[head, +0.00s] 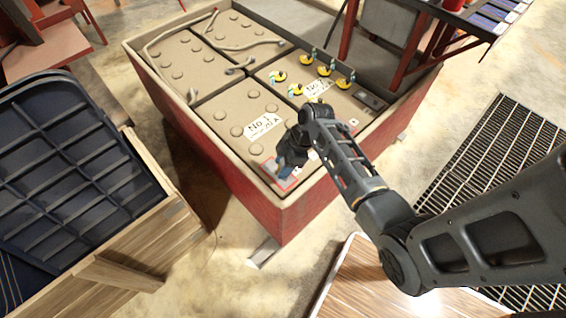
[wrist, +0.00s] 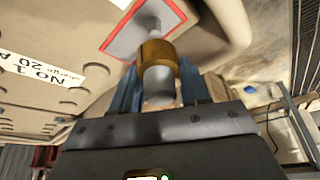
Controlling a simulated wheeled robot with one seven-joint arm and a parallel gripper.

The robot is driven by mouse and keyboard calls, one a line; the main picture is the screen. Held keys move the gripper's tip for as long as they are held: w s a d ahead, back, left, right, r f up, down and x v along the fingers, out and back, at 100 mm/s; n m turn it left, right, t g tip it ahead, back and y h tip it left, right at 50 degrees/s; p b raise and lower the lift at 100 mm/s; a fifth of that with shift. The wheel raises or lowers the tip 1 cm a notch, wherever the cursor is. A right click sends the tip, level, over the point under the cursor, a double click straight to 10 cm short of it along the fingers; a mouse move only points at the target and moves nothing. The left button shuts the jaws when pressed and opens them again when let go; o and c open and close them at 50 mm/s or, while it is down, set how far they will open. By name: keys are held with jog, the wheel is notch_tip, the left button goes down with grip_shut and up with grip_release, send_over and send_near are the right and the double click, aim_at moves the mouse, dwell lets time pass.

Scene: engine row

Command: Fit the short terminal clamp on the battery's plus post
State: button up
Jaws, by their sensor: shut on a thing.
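My gripper (head: 288,158) is over the near corner of the No 1 battery (head: 233,112), beside a red-bordered pad (head: 270,170). In the wrist view its two blue fingers are shut on the short terminal clamp (wrist: 157,53), a brass-coloured ring on a grey cylindrical body (wrist: 158,86). Just beyond the ring, a grey post (wrist: 150,22) stands on the red-bordered pad, roughly in line with the clamp. I cannot tell whether the ring touches or surrounds the post. The head view hides the clamp behind my gripper. No plus sign is legible.
The batteries sit in a red crate (head: 222,155) with a raised rim. Yellow-and-blue caps (head: 297,89) stand on the neighbouring battery, and grey cables (head: 165,45) lie at the back. A dark blue ribbed bin (head: 75,150) is at left; a metal grate (head: 485,160) is at right.

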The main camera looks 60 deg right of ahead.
jog(key=shift+f+b, duration=1.75)
jog(key=shift+f, duration=0.85)
jog(key=o, duration=1.3)
jog(key=shift+c, duration=0.2)
jog(key=p+v, duration=0.1)
jog(key=v, duration=0.6)
jog(key=shift+r, duration=0.35)
jog(key=shift+s, duration=0.2)
